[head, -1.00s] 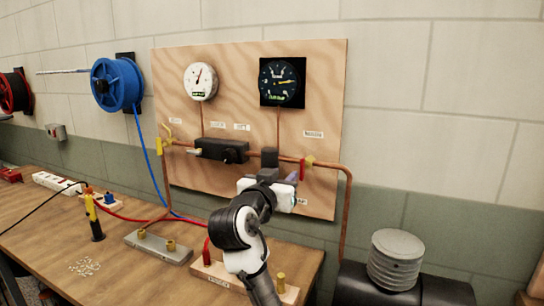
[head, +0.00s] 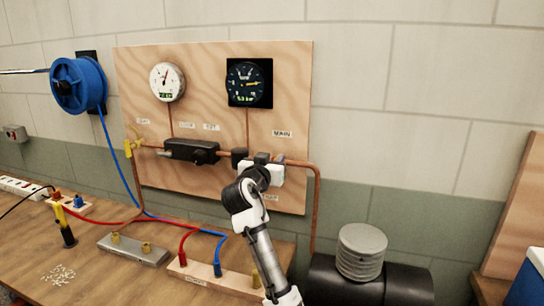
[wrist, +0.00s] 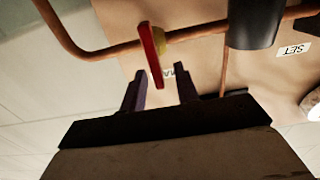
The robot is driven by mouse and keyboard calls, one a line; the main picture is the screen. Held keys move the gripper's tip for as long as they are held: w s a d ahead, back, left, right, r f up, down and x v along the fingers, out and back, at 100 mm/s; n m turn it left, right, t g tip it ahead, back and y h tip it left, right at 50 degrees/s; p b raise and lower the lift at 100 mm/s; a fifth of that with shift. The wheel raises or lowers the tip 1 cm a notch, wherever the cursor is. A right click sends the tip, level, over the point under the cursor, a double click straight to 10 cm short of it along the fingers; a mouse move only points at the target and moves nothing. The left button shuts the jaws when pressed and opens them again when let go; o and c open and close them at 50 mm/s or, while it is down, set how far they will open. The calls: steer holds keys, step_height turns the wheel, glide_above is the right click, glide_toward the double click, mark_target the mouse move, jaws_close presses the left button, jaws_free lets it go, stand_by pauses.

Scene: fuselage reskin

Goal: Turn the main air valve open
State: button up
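The main air valve shows in the wrist view as a red lever (wrist: 152,58) on a brass body (wrist: 161,36) on the copper pipe. The lever lies across the pipe. In the head view the valve is hidden behind my gripper (head: 272,166), under the MAIN label (head: 283,134). In the wrist view my gripper (wrist: 160,78) is open. Its two dark fingers stand apart, and the lever's lower end appears between them. I see no contact; whether the lever is deep enough between the fingers is unclear.
A black regulator block (head: 190,151) and a dark cylinder (wrist: 255,22) sit on the same pipe, close to the valve. Two gauges (head: 167,82) hang above on the wooden board (head: 205,60). A ribbed grey cylinder (head: 361,250) on a black tank stands at lower right.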

steer(key=shift+w, duration=0.1)
jaws_close()
stand_by(0.4)
steer(key=shift+w+a+f+n+p, duration=0.15)
steer(key=shift+a+f+n, duration=0.35)
steer(key=shift+n, duration=2.5)
steer(key=shift+w+a+f+n+p, duration=0.15)
steer(key=shift+a+f+n, duration=0.3)
steer(key=shift+n, duration=2.55)
steer(key=shift+w+a+f+n+p, duration=0.15)
steer(key=shift+a+f+n, duration=0.3)
steer(key=shift+n, duration=2.55)
steer(key=shift+d+f, duration=0.1)
steer(key=shift+f, duration=0.05)
